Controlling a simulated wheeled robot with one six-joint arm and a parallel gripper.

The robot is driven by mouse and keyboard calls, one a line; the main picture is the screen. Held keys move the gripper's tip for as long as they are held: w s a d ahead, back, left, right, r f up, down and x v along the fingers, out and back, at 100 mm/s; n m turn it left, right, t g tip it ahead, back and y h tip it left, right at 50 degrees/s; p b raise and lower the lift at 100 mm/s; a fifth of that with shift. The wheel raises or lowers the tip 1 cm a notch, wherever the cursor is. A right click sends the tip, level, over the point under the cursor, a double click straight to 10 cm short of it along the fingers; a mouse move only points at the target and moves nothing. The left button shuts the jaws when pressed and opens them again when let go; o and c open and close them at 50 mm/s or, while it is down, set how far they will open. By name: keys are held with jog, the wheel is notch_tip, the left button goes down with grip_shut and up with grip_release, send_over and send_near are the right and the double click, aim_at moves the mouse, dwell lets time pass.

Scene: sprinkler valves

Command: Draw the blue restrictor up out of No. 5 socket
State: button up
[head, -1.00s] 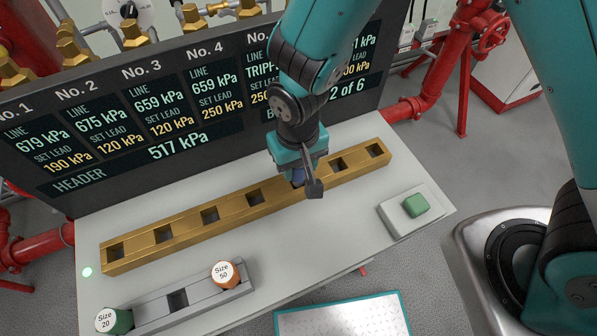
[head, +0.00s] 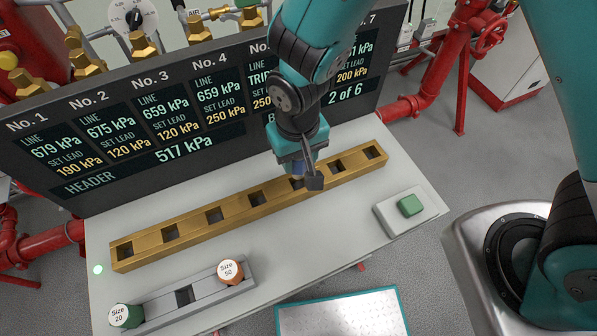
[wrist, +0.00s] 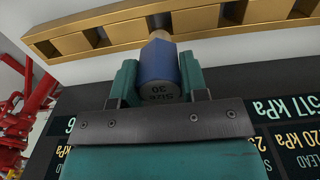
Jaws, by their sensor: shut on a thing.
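The blue restrictor (wrist: 158,64), marked Size 30, is between my gripper's jaws in the wrist view. In the head view a little blue (head: 298,169) shows under the jaws. The dark opening of No. 5 socket (head: 296,183) shows partly just below it. The gripper hides much of the restrictor there, and I cannot tell whether its lower end is fully clear of the socket.
The bar's other square sockets look empty. A grey rack (head: 210,296) at front left holds a green Size 20 piece (head: 125,316) and an orange Size 50 piece (head: 230,271), with an empty slot between. A green button (head: 410,205) is at right. The display board (head: 140,172) stands behind.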

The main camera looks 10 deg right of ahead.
jog(key=shift+r+p, duration=1.15)
jog(key=shift+r, duration=0.45)
